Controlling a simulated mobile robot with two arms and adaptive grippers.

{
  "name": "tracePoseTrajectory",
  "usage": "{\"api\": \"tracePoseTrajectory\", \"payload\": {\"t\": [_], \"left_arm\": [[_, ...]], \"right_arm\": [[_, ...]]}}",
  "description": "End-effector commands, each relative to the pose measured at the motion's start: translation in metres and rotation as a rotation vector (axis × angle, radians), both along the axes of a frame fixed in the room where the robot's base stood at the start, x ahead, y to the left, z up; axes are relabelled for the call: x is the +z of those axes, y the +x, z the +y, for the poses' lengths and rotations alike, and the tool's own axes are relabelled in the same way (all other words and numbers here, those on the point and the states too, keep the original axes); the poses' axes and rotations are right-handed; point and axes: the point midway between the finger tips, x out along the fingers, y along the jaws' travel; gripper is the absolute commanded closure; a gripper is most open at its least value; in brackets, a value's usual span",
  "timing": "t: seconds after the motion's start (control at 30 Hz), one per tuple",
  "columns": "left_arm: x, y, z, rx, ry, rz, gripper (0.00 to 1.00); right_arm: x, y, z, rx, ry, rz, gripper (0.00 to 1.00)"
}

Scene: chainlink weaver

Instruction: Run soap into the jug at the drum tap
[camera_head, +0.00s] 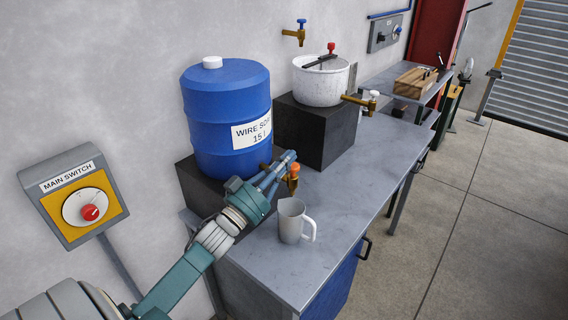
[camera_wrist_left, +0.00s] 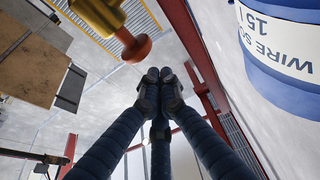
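The blue soap drum (camera_head: 225,105), labelled "WIRE SO… 15 l", stands on a dark block against the wall. Its brass tap (camera_head: 292,184) with an orange handle (camera_head: 294,169) sticks out at the drum's lower right. The pale grey jug (camera_head: 291,224) stands upright on the bench below the tap, its handle to the right. I cannot see inside it or whether the spout is over it. My left gripper (camera_head: 288,157) is beside the tap, fingertips together and empty. In the left wrist view, the fingertips (camera_wrist_left: 160,76) are apart from the orange handle (camera_wrist_left: 135,47). My right gripper is out of view.
A white pot (camera_head: 321,82) on a black block (camera_head: 316,130) stands farther along the bench, with another brass tap (camera_head: 362,102) near it. A wall tap (camera_head: 295,34) is above. The main switch (camera_head: 76,203) is at left. Bare bench top (camera_head: 350,195) lies right of the jug.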

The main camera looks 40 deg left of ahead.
Motion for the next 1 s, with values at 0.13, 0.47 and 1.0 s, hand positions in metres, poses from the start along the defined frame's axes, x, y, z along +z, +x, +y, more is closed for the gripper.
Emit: {"api": "tracePoseTrajectory", "payload": {"t": [0.13, 0.47, 1.0], "left_arm": [[-0.012, -0.025, 0.002, -0.001, 0.0, 0.002, 1.0], [-0.028, -0.08, 0.007, -0.001, -0.001, -0.002, 1.0], [-0.028, -0.094, 0.009, -0.002, -0.001, -0.007, 1.0]], "right_arm": [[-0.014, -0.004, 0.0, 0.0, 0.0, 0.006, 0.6], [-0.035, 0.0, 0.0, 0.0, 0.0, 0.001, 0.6], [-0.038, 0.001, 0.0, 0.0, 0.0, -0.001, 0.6]]}}
